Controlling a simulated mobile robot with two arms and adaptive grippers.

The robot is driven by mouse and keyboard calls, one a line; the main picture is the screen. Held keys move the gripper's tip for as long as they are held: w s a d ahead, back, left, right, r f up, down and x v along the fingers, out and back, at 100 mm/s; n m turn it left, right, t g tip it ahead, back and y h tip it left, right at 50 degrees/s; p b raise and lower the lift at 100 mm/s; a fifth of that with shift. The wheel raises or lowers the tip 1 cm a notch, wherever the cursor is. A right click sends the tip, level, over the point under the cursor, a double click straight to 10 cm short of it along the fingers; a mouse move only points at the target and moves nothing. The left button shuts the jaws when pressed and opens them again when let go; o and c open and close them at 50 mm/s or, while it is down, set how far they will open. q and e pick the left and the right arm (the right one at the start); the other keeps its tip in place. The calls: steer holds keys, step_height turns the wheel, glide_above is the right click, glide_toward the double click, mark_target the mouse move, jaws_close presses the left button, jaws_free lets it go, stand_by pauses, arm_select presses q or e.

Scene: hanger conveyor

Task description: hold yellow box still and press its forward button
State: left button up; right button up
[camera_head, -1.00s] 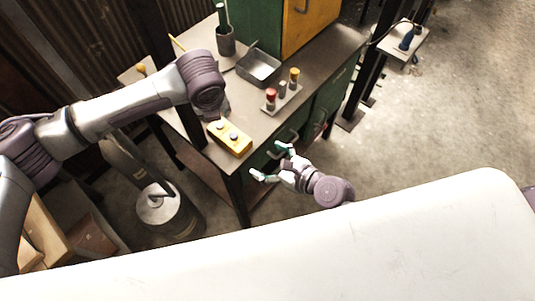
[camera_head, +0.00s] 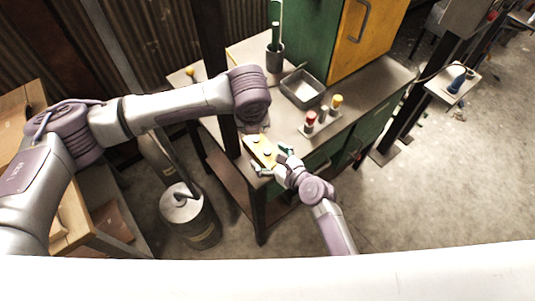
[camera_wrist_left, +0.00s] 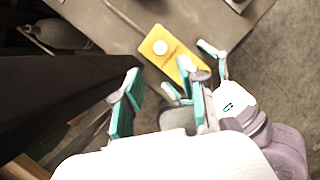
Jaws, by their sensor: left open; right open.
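The yellow box (camera_head: 259,146) lies near the front edge of the workbench. In the left wrist view the yellow box (camera_wrist_left: 172,50) shows a white round button (camera_wrist_left: 160,47) and a second one (camera_wrist_left: 186,64) partly covered by my right gripper. My right gripper (camera_head: 275,161) is open at the box's near end, one finger towards each side; I cannot tell if they touch it. It also shows in the left wrist view (camera_wrist_left: 194,71). My left gripper (camera_wrist_left: 163,104) is open and empty, short of the box in that view; in the head view my left wrist mostly hides it.
On the workbench (camera_head: 375,84) are a grey tray (camera_head: 302,88), a small stand with red and yellow knobs (camera_head: 322,117) and a dark cup (camera_head: 275,58). A dark post (camera_head: 213,60) stands left of the box. A metal canister (camera_head: 188,215) stands on the floor.

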steer(key=shift+w+a+f, duration=0.1)
steer(key=shift+w+a, duration=0.05)
steer(key=shift+w, duration=0.05)
steer(key=c, duration=1.2)
arm_select(q)
jaws_close()
arm_select(e)
steer(key=shift+c, duration=0.4)
arm_select(q)
steer(key=shift+d, duration=0.1)
